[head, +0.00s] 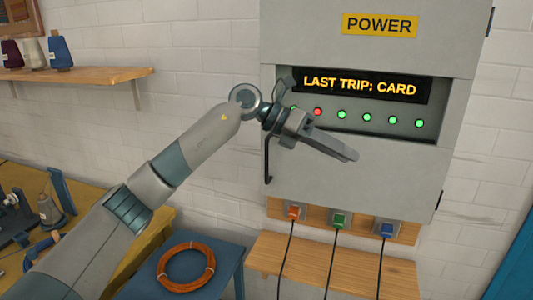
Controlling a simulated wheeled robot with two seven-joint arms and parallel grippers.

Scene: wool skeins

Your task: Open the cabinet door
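The grey cabinet (365,180) hangs on the white brick wall, and its door looks closed. It bears a yellow POWER label (380,25) and a lit display reading "LAST TRIP: CARD" (360,85). Below the display is a row of lights, one red (318,112) and the others green. A dark bar handle (267,160) runs upright along the door's left edge, its upper part partly hidden by my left wrist. My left gripper (350,155) is in front of the door, right of the handle, its fingers pointing right and slightly down. The fingers overlap in this view. My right gripper is out of view.
Red (293,213), green (339,221) and blue (387,230) plugs with cords sit below the cabinet, above a wooden shelf (335,268). A blue stool (225,265) holds an orange coil (186,267). Yarn cones stand on the upper-left shelf (90,76).

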